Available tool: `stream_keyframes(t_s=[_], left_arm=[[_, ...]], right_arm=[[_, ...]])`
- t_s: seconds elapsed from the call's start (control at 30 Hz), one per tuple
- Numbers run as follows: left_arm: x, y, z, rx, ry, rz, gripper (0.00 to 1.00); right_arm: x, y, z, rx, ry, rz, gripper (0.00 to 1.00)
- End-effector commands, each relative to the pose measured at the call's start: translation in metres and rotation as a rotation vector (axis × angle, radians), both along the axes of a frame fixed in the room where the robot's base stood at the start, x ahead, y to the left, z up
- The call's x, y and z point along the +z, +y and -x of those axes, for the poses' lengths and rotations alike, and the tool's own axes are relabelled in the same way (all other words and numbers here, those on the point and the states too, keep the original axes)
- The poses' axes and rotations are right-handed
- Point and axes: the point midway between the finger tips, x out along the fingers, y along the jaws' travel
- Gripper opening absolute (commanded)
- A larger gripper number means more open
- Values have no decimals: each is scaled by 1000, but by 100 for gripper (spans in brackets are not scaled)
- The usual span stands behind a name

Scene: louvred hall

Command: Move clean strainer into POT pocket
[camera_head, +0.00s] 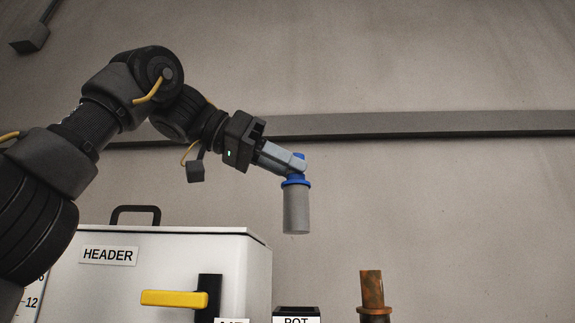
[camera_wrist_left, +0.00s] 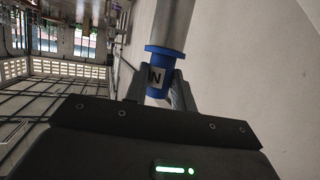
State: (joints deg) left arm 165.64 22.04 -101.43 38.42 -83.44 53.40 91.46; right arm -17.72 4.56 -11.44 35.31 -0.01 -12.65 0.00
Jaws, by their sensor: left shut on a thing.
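My left gripper (camera_head: 297,164) is shut on the blue top of a strainer (camera_head: 296,208), which has a grey cylindrical body below a blue collar. The strainer hangs roughly upright in the air, above and close to straight over the POT pocket (camera_head: 297,310), a dark-topped box at the bottom edge of the head view. In the left wrist view the fingers grip the strainer's blue cap (camera_wrist_left: 159,76), which bears a label with a letter like N. The inside of the pocket is hidden. My right gripper is not in view.
A white box labelled HEADER (camera_head: 180,250) with a black top handle and a yellow lever (camera_head: 174,298) stands left of the pocket. A rusty brown cylinder (camera_head: 372,290) stands right of it. A grey rail (camera_head: 420,124) runs along the wall behind.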

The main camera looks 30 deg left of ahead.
Motion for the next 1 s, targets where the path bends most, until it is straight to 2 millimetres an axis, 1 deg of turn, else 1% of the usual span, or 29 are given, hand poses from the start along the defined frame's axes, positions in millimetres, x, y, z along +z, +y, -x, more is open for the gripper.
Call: stream_keyframes(t_s=[0.07,0.17,0.3,0.4,0.5,0.53,0.6,0.8,1.0], left_arm=[[-7,0,-3,-5,11,-2,0],[-17,0,-3,-8,16,-4,0],[-27,3,2,0,-9,3,0],[-43,2,0,0,1,-1,0],[-54,3,1,4,-6,1,0],[-61,3,2,5,-6,2,0],[-69,2,2,6,-6,3,0],[-78,2,1,6,-5,2,0],[-79,2,1,5,-5,2,0]], right_arm=[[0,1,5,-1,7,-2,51],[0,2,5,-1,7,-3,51],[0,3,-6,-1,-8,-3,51],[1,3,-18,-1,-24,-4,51],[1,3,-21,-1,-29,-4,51],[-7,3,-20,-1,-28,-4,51],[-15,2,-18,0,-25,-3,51],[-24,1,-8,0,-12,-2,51],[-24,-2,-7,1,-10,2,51]])
